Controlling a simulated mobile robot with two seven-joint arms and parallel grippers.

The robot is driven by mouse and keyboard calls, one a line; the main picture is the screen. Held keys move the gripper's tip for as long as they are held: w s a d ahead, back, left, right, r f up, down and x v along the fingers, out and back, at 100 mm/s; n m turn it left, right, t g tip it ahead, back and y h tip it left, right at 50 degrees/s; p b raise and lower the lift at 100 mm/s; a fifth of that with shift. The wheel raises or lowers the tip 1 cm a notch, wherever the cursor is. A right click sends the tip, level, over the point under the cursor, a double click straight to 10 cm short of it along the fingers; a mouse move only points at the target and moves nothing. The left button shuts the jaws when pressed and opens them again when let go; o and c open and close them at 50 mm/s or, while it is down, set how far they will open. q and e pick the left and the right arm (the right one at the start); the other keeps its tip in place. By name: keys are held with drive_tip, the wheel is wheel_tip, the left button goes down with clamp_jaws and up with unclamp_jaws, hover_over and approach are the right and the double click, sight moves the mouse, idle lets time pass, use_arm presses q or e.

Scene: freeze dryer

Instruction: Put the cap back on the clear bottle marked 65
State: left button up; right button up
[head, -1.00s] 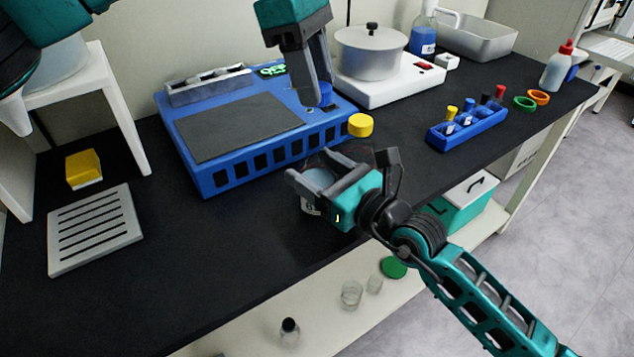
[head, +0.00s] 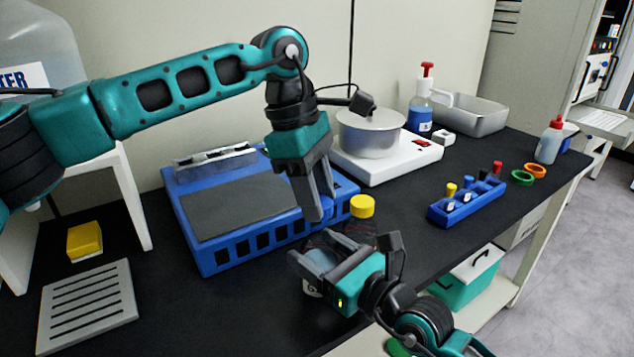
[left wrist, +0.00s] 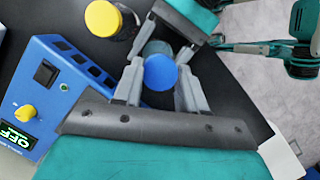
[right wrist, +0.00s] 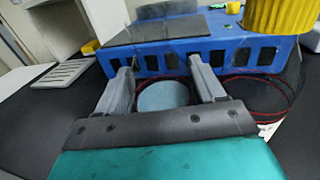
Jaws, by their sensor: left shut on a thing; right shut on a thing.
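The clear bottle (head: 317,262) stands upright on the black bench; its label is mostly hidden and I cannot read the number in full. My right gripper (head: 309,246) is shut around it. In the right wrist view its round pale top (right wrist: 163,95) sits between the fingers, with no cap on it. My left gripper (head: 318,208) is shut on a blue cap (left wrist: 160,72), above and just behind the bottle in the head view. The cap is apart from the bottle, and the fingers partly hide it in the head view (head: 328,206).
A yellow-capped bottle (head: 362,206) stands close behind the clear bottle. The blue device (head: 225,258) lies left of both. A blue rack (head: 467,205) with several capped tubes and a hotplate with a pot (head: 371,135) are to the right.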

sight(323, 199)
use_arm(q)
drive_tip(key=shift+f, duration=0.1)
idle(0.4)
drive_tip(key=shift+f, duration=0.85)
drive_tip(key=shift+f, duration=0.6)
drive_tip(key=m+g+y, duration=0.1)
drive_tip(key=m, duration=0.3)
drive_tip(key=shift+w+d+m, duration=0.1)
drive_tip(key=shift+w+m, duration=0.05)
drive_tip(key=shift+m, duration=0.15)
drive_tip(key=m+y, duration=0.1)
drive_tip(key=m, duration=0.4)
drive_tip(key=shift+d+g, duration=0.1)
drive_tip(key=shift+g, duration=0.2)
drive_tip(key=m+y, duration=0.1)
drive_tip(key=m, duration=0.4)
drive_tip(key=shift+d, duration=0.1)
drive_tip(key=m+y, duration=0.1)
drive_tip(key=m, duration=0.4)
drive_tip(key=shift+y, duration=0.4)
